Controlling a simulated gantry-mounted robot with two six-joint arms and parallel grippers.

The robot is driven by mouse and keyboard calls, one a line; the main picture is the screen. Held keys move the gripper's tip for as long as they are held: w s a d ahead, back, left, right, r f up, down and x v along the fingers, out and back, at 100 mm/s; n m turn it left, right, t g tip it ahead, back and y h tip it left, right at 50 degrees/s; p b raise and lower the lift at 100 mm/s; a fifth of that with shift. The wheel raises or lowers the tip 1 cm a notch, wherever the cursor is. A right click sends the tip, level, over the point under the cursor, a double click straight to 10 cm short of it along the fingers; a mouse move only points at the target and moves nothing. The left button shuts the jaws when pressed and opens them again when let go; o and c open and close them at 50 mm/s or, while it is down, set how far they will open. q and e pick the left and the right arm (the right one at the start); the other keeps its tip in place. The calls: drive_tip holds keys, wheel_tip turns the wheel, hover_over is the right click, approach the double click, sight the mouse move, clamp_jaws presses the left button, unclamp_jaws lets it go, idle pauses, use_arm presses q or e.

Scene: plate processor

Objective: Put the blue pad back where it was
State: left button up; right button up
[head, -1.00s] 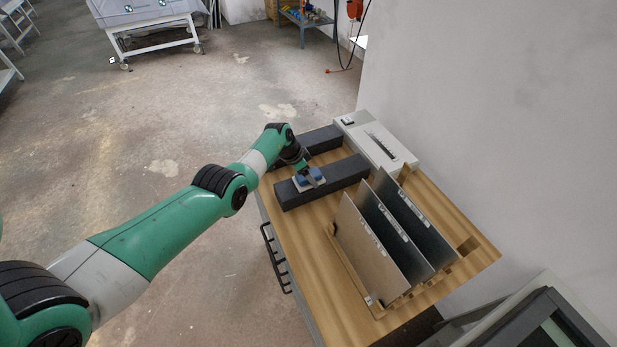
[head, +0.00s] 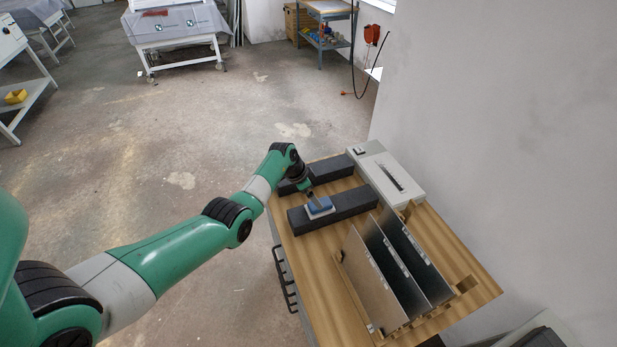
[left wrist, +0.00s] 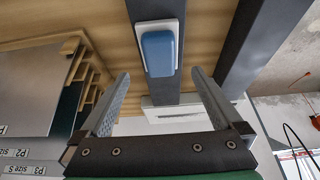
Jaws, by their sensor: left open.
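The blue pad (head: 319,205) with a pale base lies on the nearer of two dark foam bars (head: 352,204). In the left wrist view the blue pad (left wrist: 158,54) sits on the dark bar, centred beyond the fingertips. My left gripper (left wrist: 156,80) is open, its two fingers apart with nothing between them. In the head view my left gripper (head: 312,192) is just above and behind the pad, partly hard to make out. My right gripper is not in view.
Several metal plates (head: 390,262) stand upright in a wooden rack on the wooden table (head: 452,222). A light grey slotted box (head: 392,180) stands at the table's back. The second dark bar (head: 335,168) lies behind the first. A wall closes off the right side.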

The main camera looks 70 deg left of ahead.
use_arm(q)
drive_tip(key=p+v, duration=0.1)
drive_tip(key=v, duration=0.3)
drive_tip(key=shift+s+r, duration=0.15)
drive_tip(key=shift+r, duration=0.1)
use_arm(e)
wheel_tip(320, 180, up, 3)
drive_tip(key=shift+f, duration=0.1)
